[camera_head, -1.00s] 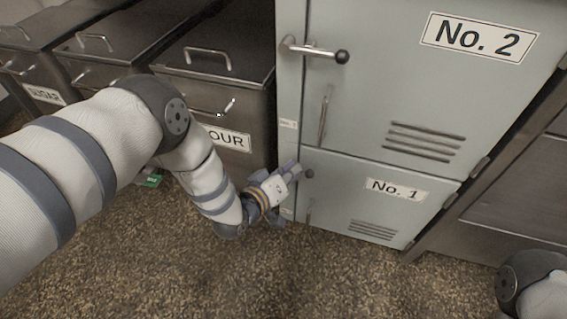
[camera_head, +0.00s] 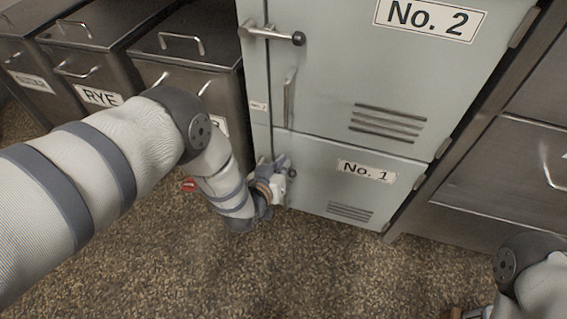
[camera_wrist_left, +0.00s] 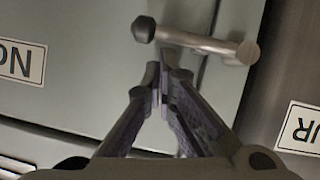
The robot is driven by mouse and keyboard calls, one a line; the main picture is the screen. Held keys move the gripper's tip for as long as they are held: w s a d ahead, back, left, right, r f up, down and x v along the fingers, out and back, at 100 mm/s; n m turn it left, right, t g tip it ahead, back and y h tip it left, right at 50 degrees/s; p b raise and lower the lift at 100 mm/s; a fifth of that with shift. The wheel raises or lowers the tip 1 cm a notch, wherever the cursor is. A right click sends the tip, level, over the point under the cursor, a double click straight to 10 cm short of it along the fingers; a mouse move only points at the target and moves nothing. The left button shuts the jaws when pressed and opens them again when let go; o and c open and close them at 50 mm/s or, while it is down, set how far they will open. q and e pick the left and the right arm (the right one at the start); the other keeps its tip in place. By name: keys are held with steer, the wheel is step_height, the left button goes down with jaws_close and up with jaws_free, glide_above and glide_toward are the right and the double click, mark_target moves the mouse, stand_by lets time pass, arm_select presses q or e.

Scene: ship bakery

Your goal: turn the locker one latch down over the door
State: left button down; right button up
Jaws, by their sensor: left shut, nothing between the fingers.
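Locker one is the lower grey-green door (camera_head: 320,182), labelled No. 1 and closed. Its latch has a dark round knob (camera_head: 293,173), beside my left gripper (camera_head: 281,162), which hides most of the latch in the head view. In the left wrist view the latch bar (camera_wrist_left: 195,40) runs from a pivot at the door's edge to the knob (camera_wrist_left: 143,28), which is over the door. My left gripper (camera_wrist_left: 161,76) is shut and empty, its tips close to the bar; I cannot tell if they touch. My right arm shows at the lower right; its gripper is out of view.
The No. 2 door (camera_head: 370,75) is above, with its own latch (camera_head: 270,34) and a vertical handle (camera_head: 289,98). Metal bins (camera_head: 190,65) stand left of the lockers. Metal drawers (camera_head: 510,175) stand to the right.

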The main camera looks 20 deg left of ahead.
arm_select(q)
steer(key=shift+d+f, duration=0.1)
steer(key=shift+f, duration=0.05)
stand_by(0.5)
steer(key=v, duration=1.2)
